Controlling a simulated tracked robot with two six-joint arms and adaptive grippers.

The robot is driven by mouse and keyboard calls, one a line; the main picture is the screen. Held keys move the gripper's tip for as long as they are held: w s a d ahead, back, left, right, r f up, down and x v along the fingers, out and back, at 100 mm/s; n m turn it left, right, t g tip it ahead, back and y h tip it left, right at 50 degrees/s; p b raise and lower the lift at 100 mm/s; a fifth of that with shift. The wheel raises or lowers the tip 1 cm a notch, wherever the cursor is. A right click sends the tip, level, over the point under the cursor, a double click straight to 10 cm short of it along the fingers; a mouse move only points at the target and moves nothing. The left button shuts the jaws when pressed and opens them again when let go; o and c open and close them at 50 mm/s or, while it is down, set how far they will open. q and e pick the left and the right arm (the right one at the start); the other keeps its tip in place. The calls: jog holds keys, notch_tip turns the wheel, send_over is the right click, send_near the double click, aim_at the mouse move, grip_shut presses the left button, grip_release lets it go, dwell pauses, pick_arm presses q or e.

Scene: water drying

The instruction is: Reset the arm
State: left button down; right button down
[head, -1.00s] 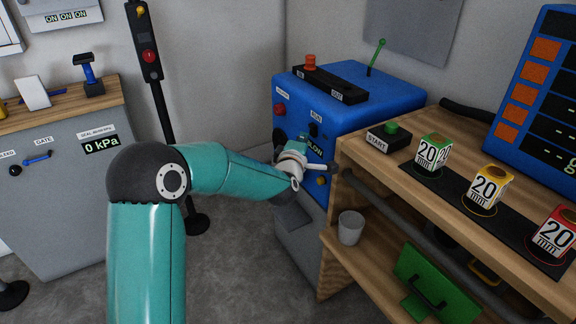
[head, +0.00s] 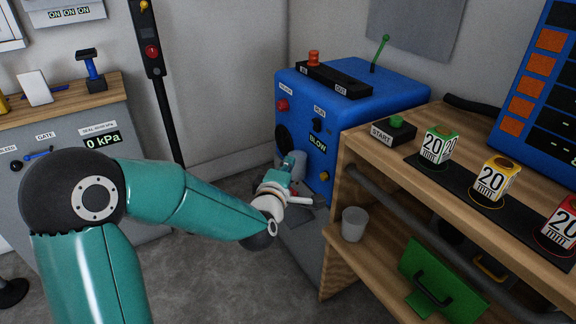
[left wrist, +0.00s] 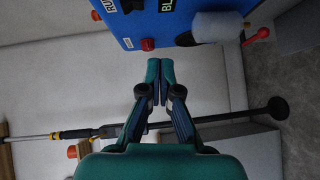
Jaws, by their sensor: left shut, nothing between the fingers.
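My left arm comes in from the lower left of the head view, its teal links bent at a dark elbow. My left gripper (head: 283,176) is small there, in front of the blue machine (head: 345,85) and partly hidden by its own wrist. In the left wrist view the gripper (left wrist: 160,72) is shut, its two teal fingertips together with nothing between them. The blue machine (left wrist: 185,18) lies beyond the fingertips at the top of that view, with a red button (left wrist: 147,44). My right gripper is not in view.
A wooden shelf unit (head: 356,170) stands at the right, with a START box (head: 393,131) and several "20" blocks on top. A black post (head: 164,110) stands behind my arm.

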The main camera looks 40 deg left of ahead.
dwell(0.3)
pick_arm(q)
jog(key=s+d+f+m+g+h, duration=0.2)
jog(key=d+f, duration=0.2)
jog(key=f, duration=0.5)
jog(key=s+d+f+m+g+h, duration=0.15)
jog(key=d+f, duration=0.25)
jog(key=f, duration=0.5)
jog(key=s+d+f+m+g+h, duration=0.1)
jog(key=d+f+m+g+h, duration=0.2)
jog(key=f, duration=0.6)
jog(key=s+d+f+m+g+h, duration=0.2)
jog(key=s+d+f+m+g, duration=0.2)
jog(key=s+d+f, duration=0.4)
jog(key=s+d+f+m+g+h, duration=0.1)
jog(key=s+d+f+m+g, duration=0.3)
jog(key=s, duration=0.6)
notch_tip(320, 180, up, 30)
jog(key=s+d+m+p, duration=0.1)
jog(key=m+p, duration=0.3)
jog(key=p, duration=2.7)
jog(key=shift+s+r+m+h, duration=0.15)
jog(key=shift+s+m+h, duration=0.2)
jog(key=shift+s, duration=0.5)
jog(key=shift+d+g, duration=0.1)
jog(key=shift+g, duration=0.15)
